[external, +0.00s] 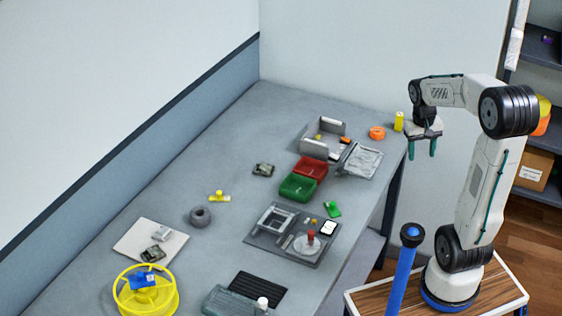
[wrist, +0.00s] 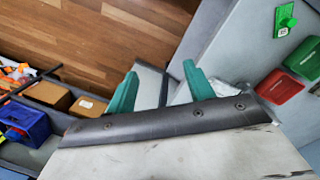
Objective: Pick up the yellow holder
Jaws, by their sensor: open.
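Several yellow things show in the external view, and I cannot tell for sure which is the holder. A small yellow piece with a raised knob (external: 218,197) lies on the left middle of the table. A large yellow open reel (external: 120,291) stands at the front left with a blue part in it. A yellow cylinder (external: 398,121) stands upright at the far right edge. My gripper (external: 421,151) is open and empty, pointing down beside the table's right edge, near the cylinder and apart from it. In the wrist view its green fingers (wrist: 160,76) are spread with nothing between them.
The grey table (external: 190,245) holds a red bin (external: 311,167), a green bin (external: 297,188), a grey fixture board (external: 268,237), an orange ring (external: 377,132) and a dark grey ring (external: 200,217). The table's left middle has free room. Shelves with boxes (external: 533,170) stand at the right.

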